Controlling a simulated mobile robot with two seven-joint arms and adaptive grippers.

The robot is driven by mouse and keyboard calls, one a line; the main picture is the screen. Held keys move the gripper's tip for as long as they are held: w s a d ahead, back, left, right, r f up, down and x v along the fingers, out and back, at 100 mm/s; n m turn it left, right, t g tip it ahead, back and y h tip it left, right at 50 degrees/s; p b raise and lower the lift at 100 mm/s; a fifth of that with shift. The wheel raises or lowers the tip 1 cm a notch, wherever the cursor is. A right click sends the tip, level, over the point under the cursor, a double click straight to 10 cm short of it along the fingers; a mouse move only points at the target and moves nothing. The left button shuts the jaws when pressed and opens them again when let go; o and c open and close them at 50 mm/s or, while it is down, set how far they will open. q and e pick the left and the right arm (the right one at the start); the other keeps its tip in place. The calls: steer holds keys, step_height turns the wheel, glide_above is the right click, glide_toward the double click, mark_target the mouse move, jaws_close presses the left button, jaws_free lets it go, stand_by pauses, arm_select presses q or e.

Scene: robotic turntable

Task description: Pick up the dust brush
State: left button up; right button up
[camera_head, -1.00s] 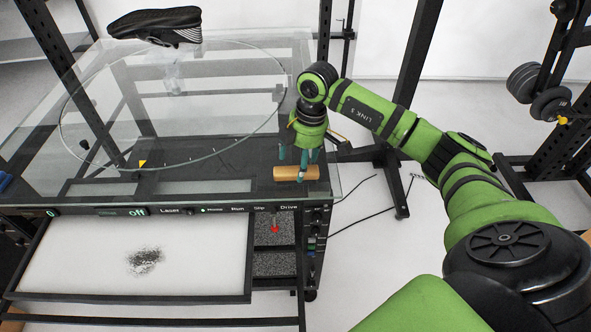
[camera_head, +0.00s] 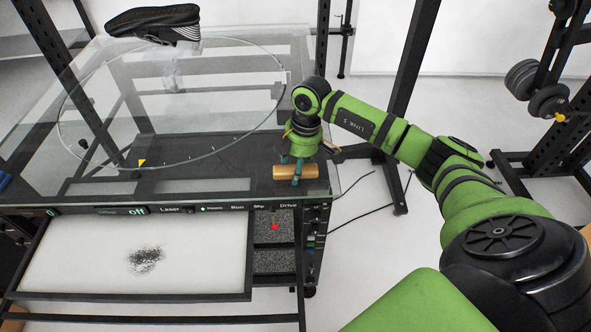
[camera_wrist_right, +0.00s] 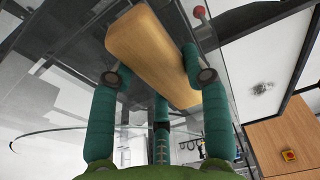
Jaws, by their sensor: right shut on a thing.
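The dust brush shows as a wooden block (camera_head: 310,172) at the front right edge of the turntable's glass-topped case. It also shows close up in the right wrist view (camera_wrist_right: 150,48), between the teal fingers. My right gripper (camera_head: 294,171) comes from above and is shut on the wooden block, with fingers on both sides and a third finger beside it. The block's bristles are not visible. My left gripper is in neither view.
A black shoe (camera_head: 155,20) rests above the round glass turntable (camera_head: 215,157) at the back left. A white tray (camera_head: 75,255) with a dark speckled patch (camera_head: 145,260) extends in front. A red knob (camera_head: 275,227) stands right of it. Black frame posts stand behind.

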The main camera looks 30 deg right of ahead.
steer(key=shift+r, duration=0.15)
steer(key=shift+w+r, duration=0.1)
steer(key=shift+r, duration=0.15)
steer(key=r+b, duration=0.1)
steer(key=r, duration=0.1)
steer(key=s+r, duration=0.1)
steer(key=shift+d+r+b, duration=0.2)
steer(key=shift+r+b, duration=0.15)
steer(key=s+d+r+b, duration=0.2)
steer(key=s+r, duration=0.4)
steer(key=s, duration=0.4)
steer(key=shift+s+d+r+b, duration=0.15)
steer(key=shift+s+r+b, duration=0.1)
steer(key=shift+r+b, duration=0.1)
